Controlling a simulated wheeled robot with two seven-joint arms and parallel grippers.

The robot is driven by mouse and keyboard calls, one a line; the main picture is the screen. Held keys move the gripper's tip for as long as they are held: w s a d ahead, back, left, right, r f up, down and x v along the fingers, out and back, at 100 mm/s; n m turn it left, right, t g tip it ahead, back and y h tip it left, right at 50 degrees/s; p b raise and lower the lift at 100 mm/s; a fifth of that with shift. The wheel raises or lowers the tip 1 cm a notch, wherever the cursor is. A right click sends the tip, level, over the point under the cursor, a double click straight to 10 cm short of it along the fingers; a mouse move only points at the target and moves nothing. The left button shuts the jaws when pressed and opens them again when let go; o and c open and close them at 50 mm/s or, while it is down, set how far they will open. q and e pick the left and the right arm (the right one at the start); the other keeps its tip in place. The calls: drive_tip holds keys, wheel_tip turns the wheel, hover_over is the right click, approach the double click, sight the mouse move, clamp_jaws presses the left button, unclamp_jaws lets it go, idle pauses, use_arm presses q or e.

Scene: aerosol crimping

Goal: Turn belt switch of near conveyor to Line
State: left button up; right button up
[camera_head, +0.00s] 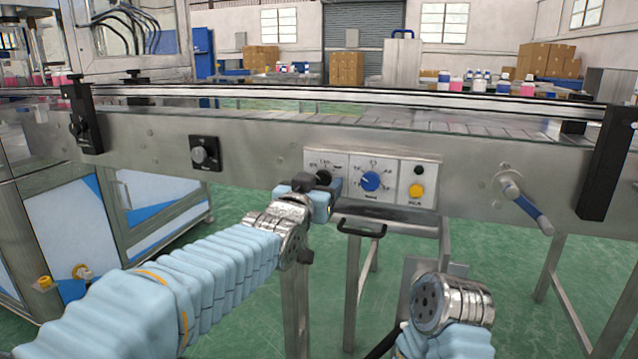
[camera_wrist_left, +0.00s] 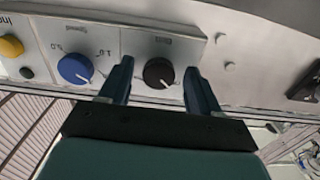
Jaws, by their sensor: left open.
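The near conveyor (camera_head: 260,130) runs across the head view, with a control panel (camera_head: 400,190) on its front. The belt switch, a black knob (camera_wrist_left: 158,73) with a pale pointer line, is at the left of the panel in the head view, where my gripper partly covers it. My left gripper (camera_head: 326,180) is open at this knob. In the left wrist view its two fingers (camera_wrist_left: 158,88) stand on either side of the knob, with a visible gap on each side. I cannot read the knob's setting. My right arm shows at the lower right, but its gripper is not visible.
A blue speed knob (camera_head: 371,181) sits beside the black knob, close to one finger. A yellow button (camera_head: 416,191) is farther right. A black handle (camera_head: 361,228) sticks out below the panel. Another black knob (camera_head: 205,153) and a blue-handled crank (camera_head: 528,208) are on the conveyor side.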

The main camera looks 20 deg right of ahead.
use_arm(q)
drive_tip(key=shift+c, duration=0.4)
drive_tip(key=c, duration=1)
drive_tip(key=shift+o, duration=0.2)
